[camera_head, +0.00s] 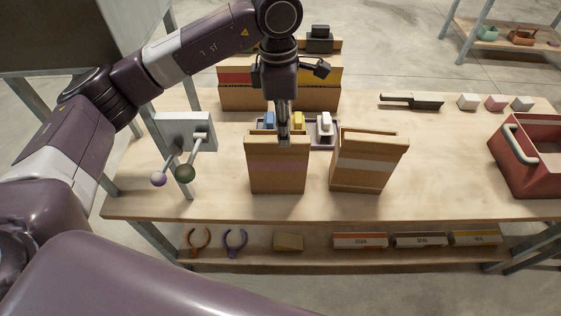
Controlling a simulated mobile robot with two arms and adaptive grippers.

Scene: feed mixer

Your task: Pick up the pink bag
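The pink bag (277,167) is a tan paper bag with a faint pink band. It stands upright near the table's front edge, left of a second tan bag (362,160) with a pale band. My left gripper (284,136) points straight down at the pink bag's top, its fingertips overlapping the rim. The fingers line up with my view, so I cannot tell whether they are apart or pinch the rim. My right gripper is out of view.
A lever box (185,132) with two knobs stands left on the wooden table (440,190). Larger bags (236,96) and small scoops (325,127) in trays are behind. A red crate (535,185) is at the right. Table between second bag and crate is clear.

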